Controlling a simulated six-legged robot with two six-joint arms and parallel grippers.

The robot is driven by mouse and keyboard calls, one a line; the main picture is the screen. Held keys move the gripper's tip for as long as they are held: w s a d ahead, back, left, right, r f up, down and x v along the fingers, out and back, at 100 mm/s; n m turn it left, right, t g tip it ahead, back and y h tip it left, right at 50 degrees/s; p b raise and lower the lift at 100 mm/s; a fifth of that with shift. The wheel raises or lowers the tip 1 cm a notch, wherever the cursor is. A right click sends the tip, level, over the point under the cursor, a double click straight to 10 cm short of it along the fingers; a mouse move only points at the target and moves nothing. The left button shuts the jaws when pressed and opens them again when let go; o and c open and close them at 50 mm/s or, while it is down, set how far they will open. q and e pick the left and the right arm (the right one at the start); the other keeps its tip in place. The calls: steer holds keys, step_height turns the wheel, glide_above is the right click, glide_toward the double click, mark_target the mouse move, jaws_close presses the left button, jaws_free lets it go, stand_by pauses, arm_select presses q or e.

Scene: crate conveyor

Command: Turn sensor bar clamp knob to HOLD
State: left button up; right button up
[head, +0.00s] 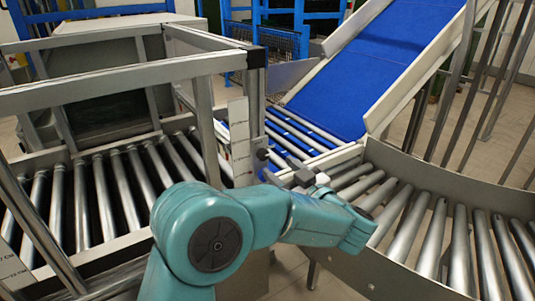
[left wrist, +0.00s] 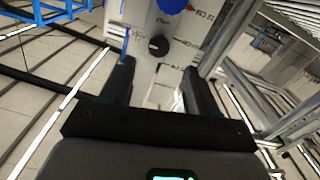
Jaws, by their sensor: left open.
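A pale upright plate (head: 238,130) stands at the roller frame in the head view. A small black knob (head: 262,154) sticks out beside it. In the left wrist view a round black knob (left wrist: 158,45) sits on a pale panel (left wrist: 141,44) with small print that I cannot read clearly. I cannot tell where the knob points. My left gripper (left wrist: 158,84) is open and empty, its two dark fingers apart below the knob in the picture, not touching it. In the head view my left gripper (head: 297,173) is small and partly hidden near the plate.
A blue round part (left wrist: 173,5) sits above the black knob at the picture's top edge. A metal frame (head: 205,130) stands over the left rollers. A blue belt (head: 375,65) slopes down to a curved roller conveyor (head: 410,225) at right. No crate shows on the rollers.

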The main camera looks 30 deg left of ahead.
mark_target(264, 156)
arm_select(q)
steer(key=p+x, duration=0.1)
steer(key=x, duration=0.6)
steer(key=shift+w+f, duration=0.1)
steer(key=c, duration=1)
